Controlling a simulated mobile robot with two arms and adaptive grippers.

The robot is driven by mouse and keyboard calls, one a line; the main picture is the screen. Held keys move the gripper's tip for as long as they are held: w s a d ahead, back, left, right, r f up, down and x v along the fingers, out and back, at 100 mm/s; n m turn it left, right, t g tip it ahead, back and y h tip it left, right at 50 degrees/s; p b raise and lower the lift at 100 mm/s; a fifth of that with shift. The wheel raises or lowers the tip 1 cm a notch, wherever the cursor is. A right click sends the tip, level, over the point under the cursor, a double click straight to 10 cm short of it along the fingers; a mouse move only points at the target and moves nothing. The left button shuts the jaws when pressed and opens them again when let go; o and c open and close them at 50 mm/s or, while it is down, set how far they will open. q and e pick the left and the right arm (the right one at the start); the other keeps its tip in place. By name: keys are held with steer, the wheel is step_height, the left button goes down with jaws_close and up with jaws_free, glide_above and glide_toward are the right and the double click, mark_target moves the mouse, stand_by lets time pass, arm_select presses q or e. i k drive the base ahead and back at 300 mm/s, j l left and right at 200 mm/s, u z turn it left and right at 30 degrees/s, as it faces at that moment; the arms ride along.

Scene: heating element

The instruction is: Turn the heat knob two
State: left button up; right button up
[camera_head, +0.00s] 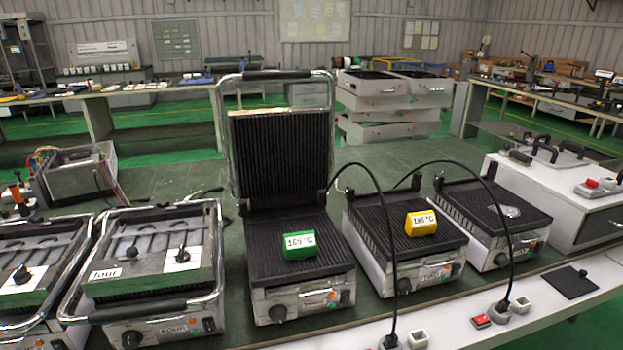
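A row of contact grills stands on the bench, each with a black knob on its front. The grill with the yellow 185 °C block (421,223) has a small front label (436,274) that seems to read "TWO". Its black knob (404,286) is at the left of that front panel, close to a black cable. The grill left of it holds a green 165 °C block (299,246) and has a knob (278,313). The right grill has a knob (502,260) and a round metal disc on its plate. Neither of my grippers is in view.
Two black cables (390,230) arch over the grills to sockets on the white front ledge (460,325). A red switch (481,321) and a black pad (570,282) lie there. A closed grill marked "four" (150,260) stands at left. A white box (555,200) stands at right.

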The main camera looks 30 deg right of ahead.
mark_target(404, 286)
steer(key=k+l+z, duration=0.1)
steer(key=l, duration=0.3)
steer(key=k+l+z, duration=0.1)
steer(key=l, duration=0.35)
steer(key=k+l+z, duration=0.1)
steer(key=l, duration=0.35)
steer(key=k, duration=0.1)
